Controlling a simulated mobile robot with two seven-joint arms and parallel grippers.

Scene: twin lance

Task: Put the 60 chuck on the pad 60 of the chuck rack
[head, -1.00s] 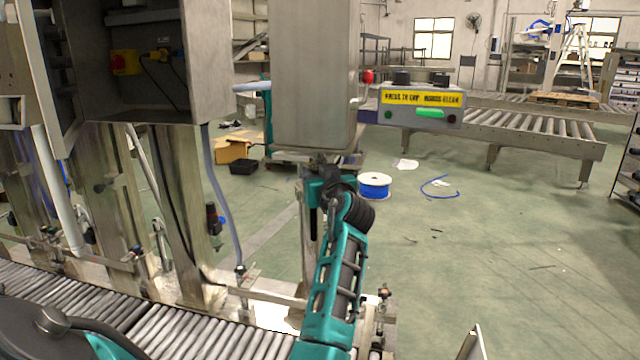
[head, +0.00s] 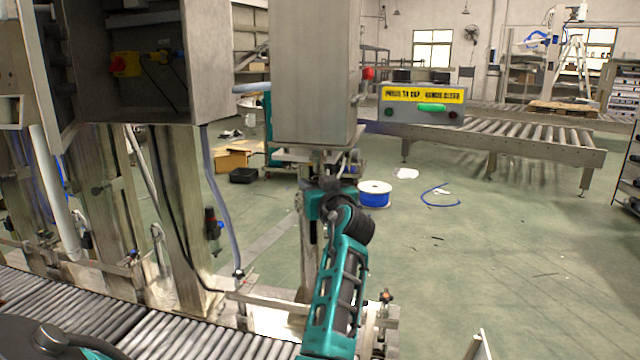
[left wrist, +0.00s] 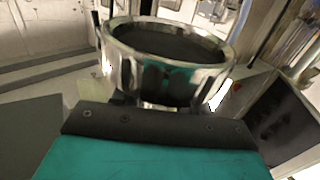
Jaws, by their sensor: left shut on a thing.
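In the left wrist view, a shiny steel ring-shaped chuck (left wrist: 172,80) with a dark hollow top sits close beyond my teal gripper body. No number can be read on it. My left gripper (head: 323,181) is at the end of the teal arm in the middle of the head view, in front of the steel column and just below the tall steel box. It is shut on the chuck, but its fingertips are mostly hidden. I cannot make out the chuck rack or pad 60 in either view. My right gripper is not in view.
A roller conveyor (head: 165,338) runs along the lower left. A tall steel box (head: 313,75) hangs just above my left gripper. A button panel (head: 422,103) is to its right. A blue cable spool (head: 375,193) stands on open green floor.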

